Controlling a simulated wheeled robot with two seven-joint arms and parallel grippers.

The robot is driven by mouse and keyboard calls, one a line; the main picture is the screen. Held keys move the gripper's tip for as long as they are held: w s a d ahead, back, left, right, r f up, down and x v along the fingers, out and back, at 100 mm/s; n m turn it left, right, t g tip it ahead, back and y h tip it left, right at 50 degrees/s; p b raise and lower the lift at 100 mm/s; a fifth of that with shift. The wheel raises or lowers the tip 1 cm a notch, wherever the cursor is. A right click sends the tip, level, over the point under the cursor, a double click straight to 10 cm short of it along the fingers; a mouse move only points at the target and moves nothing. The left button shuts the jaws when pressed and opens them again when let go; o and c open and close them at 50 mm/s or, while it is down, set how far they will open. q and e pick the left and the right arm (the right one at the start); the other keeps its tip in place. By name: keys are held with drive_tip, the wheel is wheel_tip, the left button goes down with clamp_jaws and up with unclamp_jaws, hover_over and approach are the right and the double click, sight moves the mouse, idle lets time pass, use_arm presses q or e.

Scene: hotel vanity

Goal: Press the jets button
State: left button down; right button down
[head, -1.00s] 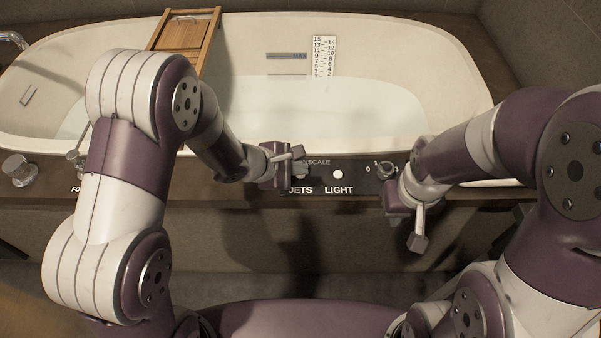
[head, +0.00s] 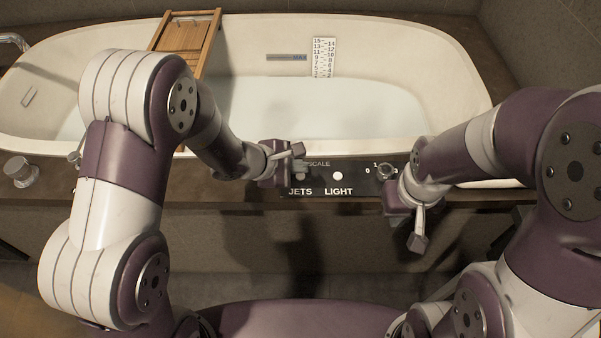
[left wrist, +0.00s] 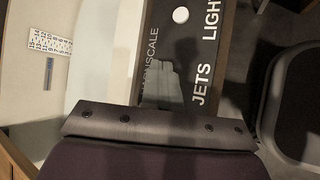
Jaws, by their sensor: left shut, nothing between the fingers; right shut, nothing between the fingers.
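The dark control panel (head: 318,191) on the tub's front ledge carries the labels JETS and LIGHT. Above JETS a dull grey round spot, seemingly the jets button (head: 300,174), shows just below my left gripper's fingertips. My left gripper (head: 297,150) is shut and empty, apart from the panel in the head view. In the left wrist view its fingers (left wrist: 160,78) cover the spot beside JETS, so the button is hidden there. The white light button (head: 338,176) is to the right and also shows in the left wrist view (left wrist: 181,15). My right gripper (head: 418,243) is shut and empty, pointing down in front of the ledge.
A rotary knob (head: 385,171) sits on the panel's right, close to my right wrist. The bathtub (head: 405,60) with water lies behind. A wooden tray (head: 183,38) crosses its left part. A metal knob (head: 19,170) stands at the ledge's far left.

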sight(297, 178)
use_arm(q)
wheel_tip(297, 178, up, 5)
drive_tip(key=p, duration=0.3)
drive_tip(key=shift+p, duration=0.3)
idle(0.6)
